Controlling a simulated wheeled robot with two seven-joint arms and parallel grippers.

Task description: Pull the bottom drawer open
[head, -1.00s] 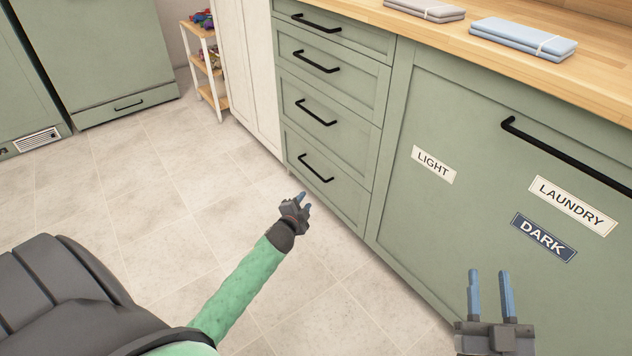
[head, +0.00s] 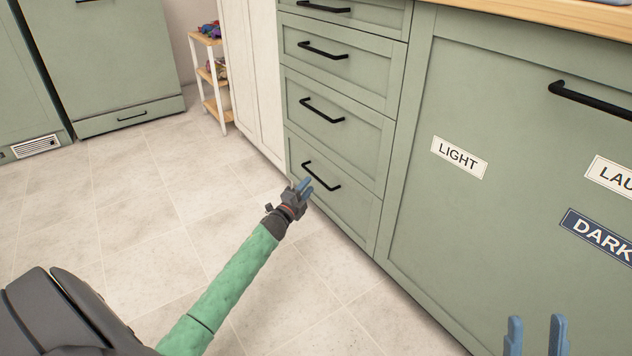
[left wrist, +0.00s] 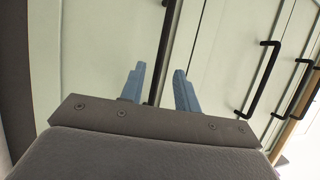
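The bottom drawer (head: 350,207) is the lowest green front in the drawer stack and is shut flush. Its black bar handle (head: 322,177) also shows in the left wrist view (left wrist: 165,50). My left gripper (head: 305,186) is open, close to the drawer front at the handle's lower left. In the left wrist view its two blue fingers (left wrist: 159,88) are apart, with the handle bar lying between them in the picture. I cannot tell whether they touch it. My right gripper (head: 536,335) shows only its two blue fingers, spread apart, at the bottom right edge.
Several shut drawers (head: 333,117) with black handles are stacked above. A wide panel (head: 490,210) with LIGHT and DARK labels stands to the right under a wooden counter (head: 560,18). A small shelf (head: 212,75) stands at the back. The tiled floor (head: 190,200) before the drawers is clear.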

